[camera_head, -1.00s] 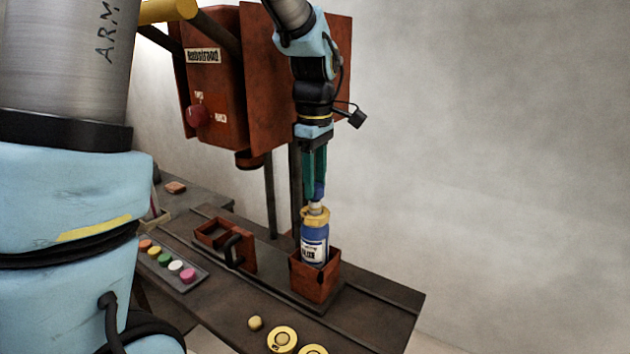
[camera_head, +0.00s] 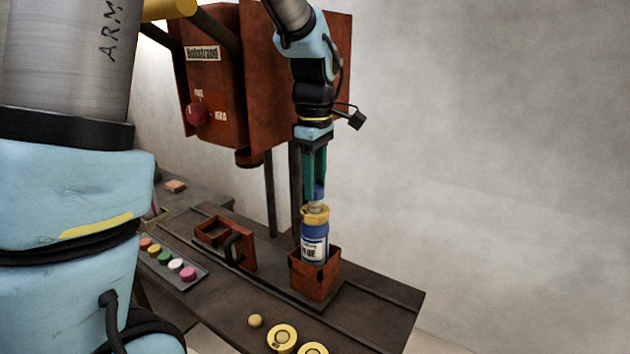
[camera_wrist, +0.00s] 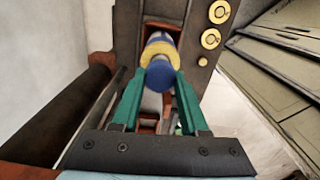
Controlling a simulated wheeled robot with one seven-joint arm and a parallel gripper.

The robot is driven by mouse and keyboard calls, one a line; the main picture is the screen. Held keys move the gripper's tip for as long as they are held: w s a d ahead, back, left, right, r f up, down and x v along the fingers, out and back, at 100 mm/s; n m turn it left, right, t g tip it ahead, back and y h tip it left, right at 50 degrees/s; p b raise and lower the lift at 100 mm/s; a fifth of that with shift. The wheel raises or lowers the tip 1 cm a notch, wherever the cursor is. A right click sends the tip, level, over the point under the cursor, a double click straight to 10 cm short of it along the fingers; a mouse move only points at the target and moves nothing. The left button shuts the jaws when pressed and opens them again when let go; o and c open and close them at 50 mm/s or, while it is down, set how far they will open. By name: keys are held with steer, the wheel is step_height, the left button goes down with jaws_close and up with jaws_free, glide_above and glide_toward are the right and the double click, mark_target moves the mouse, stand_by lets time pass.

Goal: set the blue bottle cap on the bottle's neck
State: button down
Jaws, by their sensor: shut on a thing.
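My gripper (camera_head: 316,188) has green fingers and points down above the bottle. It is shut on the blue cap (camera_wrist: 160,74), which shows between the fingertips in the wrist view and as a small blue patch (camera_head: 319,191) in the head view. The blue bottle (camera_head: 314,250) stands upright in a rust-red square holder (camera_head: 316,280). It has a white label, a yellow collar (camera_head: 315,215) and a pale neck (camera_head: 316,206). The cap is right over the neck; I cannot tell whether they touch.
A tray (camera_head: 186,276) of coloured caps lies left on the dark bench. A red open box with a black handle (camera_head: 234,250) stands left of the holder. Round yellow buttons (camera_head: 282,338) are at the front. A red machine (camera_head: 215,85) hangs behind my arm.

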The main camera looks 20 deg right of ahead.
steer(key=shift+f+b, duration=0.3)
steer(key=shift+f, duration=0.35)
steer(key=shift+c, duration=1.8)
jaws_free()
step_height(320, 180, up, 11)
steer(key=b, duration=0.2)
steer(key=shift+f, duration=0.1)
